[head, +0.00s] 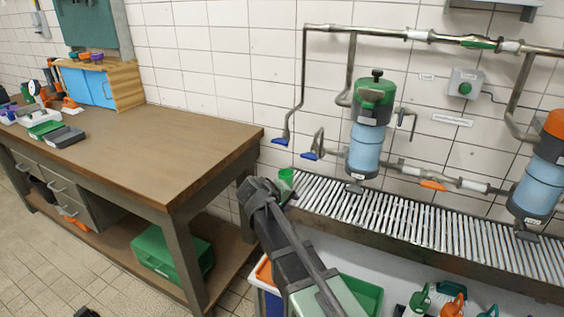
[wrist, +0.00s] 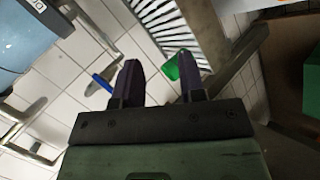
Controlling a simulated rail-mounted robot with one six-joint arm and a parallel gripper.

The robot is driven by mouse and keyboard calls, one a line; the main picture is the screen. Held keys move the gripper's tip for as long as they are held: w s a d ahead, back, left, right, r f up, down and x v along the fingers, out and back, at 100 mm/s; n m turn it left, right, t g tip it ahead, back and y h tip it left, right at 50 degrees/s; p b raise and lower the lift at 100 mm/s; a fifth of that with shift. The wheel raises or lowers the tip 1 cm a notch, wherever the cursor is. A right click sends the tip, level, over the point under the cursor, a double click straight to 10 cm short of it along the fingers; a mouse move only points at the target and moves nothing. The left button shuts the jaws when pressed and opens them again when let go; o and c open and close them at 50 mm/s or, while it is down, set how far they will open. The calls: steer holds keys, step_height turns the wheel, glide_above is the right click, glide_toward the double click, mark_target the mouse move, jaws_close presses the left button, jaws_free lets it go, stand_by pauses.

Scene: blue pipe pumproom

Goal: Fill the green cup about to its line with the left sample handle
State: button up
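The green cup (head: 287,175) stands at the left end of the slatted drain grating, below two blue handles. The first blue handle (head: 281,141) is at the lower end of the far-left pipe. The second blue handle (head: 309,155) is just right of it, on a short bent pipe. My gripper (head: 270,188) is beside the cup, at its lower left. In the wrist view my gripper (wrist: 158,66) has its fingers apart. The cup (wrist: 172,68) shows near the right fingertip, partly hidden by it. A blue handle (wrist: 103,83) shows left of the fingers. The cup's line cannot be made out.
The slatted grating (head: 400,218) runs right along the wall. A green-topped tank (head: 367,140) and an orange-topped tank (head: 540,175) hang above it. A wooden workbench (head: 150,150) stands left. A green bin (head: 360,295) and several bottles (head: 452,300) are below the grating.

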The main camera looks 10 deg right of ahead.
steer(key=w+a+r+n+t+h, duration=0.2)
steer(key=w+t, duration=0.1)
steer(key=w, duration=0.5)
steer(key=n+t, duration=0.4)
steer(key=t, duration=0.2)
glide_toward(282, 139)
steer(key=x, duration=1)
steer(key=shift+w+f, duration=0.1)
steer(key=shift+f, duration=0.2)
steer(key=shift+c, duration=0.3)
